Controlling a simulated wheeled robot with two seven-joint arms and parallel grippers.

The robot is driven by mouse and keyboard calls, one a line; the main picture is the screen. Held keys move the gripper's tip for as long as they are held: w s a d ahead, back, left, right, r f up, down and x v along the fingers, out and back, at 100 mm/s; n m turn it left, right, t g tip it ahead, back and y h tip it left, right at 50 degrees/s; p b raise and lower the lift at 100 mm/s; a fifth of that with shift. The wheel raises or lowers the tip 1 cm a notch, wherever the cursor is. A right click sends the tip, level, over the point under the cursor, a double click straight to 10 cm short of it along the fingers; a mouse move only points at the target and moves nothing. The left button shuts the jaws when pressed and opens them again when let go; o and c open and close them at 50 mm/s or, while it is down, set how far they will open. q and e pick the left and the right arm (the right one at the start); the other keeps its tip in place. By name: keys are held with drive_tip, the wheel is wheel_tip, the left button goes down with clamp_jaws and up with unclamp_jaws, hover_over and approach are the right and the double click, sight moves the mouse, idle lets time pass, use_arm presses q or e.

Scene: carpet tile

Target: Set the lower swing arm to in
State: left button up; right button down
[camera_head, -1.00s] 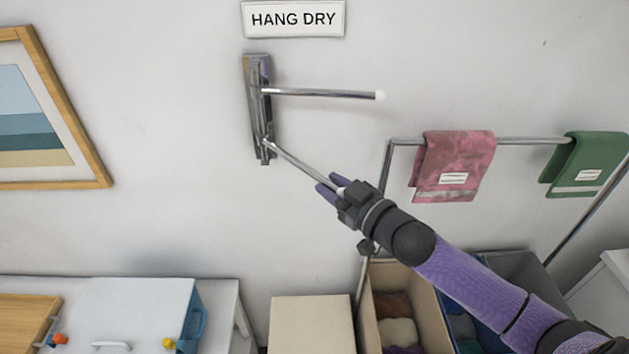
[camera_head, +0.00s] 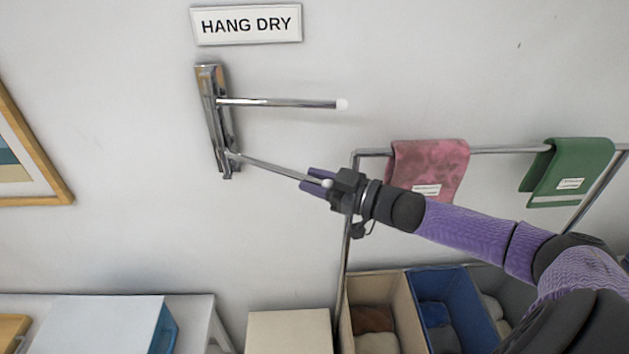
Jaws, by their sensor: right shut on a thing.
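A chrome wall bracket (camera_head: 217,125) is fixed to the white wall below the sign. The upper swing arm (camera_head: 280,103) sticks out to the right from it and has a white end cap. The lower swing arm (camera_head: 270,167) runs from the bracket's lower part to the right and slightly downward in the picture. My right gripper (camera_head: 317,183) is shut on the lower swing arm near its white-capped free end, with purple fingers around it. My left gripper is not in view.
A HANG DRY sign (camera_head: 246,24) is above the bracket. A metal rack with a pink towel (camera_head: 428,166) and a green towel (camera_head: 570,170) stands right, above fabric bins (camera_head: 372,300). A framed picture (camera_head: 50,165) hangs left. The wall between is clear.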

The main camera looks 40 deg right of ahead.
drive_tip(key=c, duration=0.6)
unclamp_jaws()
drive_tip(key=shift+w+a, duration=0.1)
drive_tip(key=p+v, duration=0.2)
drive_tip(key=v, duration=0.8)
drive_tip(key=shift+p, duration=0.35)
